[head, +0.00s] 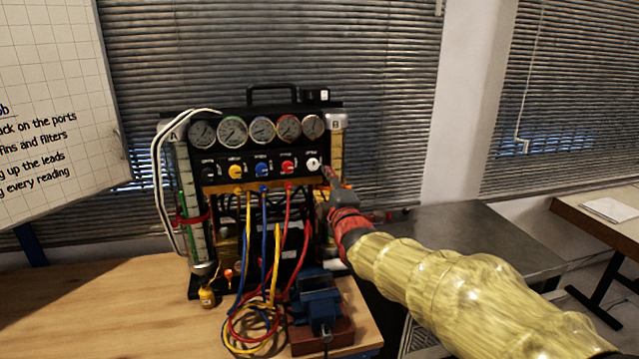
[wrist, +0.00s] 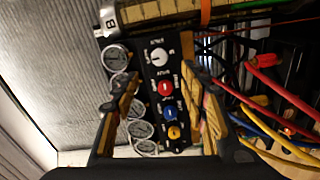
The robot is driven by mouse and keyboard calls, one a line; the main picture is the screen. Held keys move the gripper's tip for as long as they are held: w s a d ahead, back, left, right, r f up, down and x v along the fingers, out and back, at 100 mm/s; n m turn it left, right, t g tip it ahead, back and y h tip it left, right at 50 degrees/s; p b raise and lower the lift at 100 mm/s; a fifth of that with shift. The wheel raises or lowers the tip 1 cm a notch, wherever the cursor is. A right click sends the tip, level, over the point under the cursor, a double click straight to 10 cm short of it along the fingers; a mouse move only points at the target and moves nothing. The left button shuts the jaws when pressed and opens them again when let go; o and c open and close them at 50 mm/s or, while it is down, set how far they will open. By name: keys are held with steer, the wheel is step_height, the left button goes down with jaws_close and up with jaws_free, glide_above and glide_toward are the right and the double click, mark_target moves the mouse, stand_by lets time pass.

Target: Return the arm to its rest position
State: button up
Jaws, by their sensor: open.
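My arm reaches in from the lower right of the head view, in a yellow sleeve with a red and black wrist. My gripper (head: 327,180) is at the right end of the gauge rig (head: 262,150), close to the white knob (head: 312,163). In the wrist view my gripper (wrist: 165,100) is open, its two fingers apart with the knob panel seen between them. The white knob (wrist: 159,57), red knob (wrist: 166,87) and blue knob (wrist: 169,113) show there, with nothing held. Whether a fingertip touches the rig cannot be told.
Coloured hoses (head: 265,250) hang in front of the rig. A blue vise (head: 318,300) stands on the wooden bench (head: 120,310) below my wrist. A dark metal table (head: 470,240) lies behind my arm. A whiteboard (head: 50,90) is at the left. The bench's left part is clear.

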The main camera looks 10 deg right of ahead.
steer(key=s+f+m+g, duration=0.35)
steer(key=f+m, duration=0.25)
steer(key=f, duration=0.6)
steer(key=s+f+m+g, duration=0.4)
steer(key=s+f+g, duration=0.15)
steer(key=s, duration=0.35)
steer(key=s+r+m+g+p, duration=0.1)
steer(key=s+m+g, duration=0.2)
steer(key=s, duration=2.7)
steer(key=shift+a+m+p, duration=0.15)
steer(key=shift+m+p, duration=0.25)
steer(key=shift+m, duration=1.3)
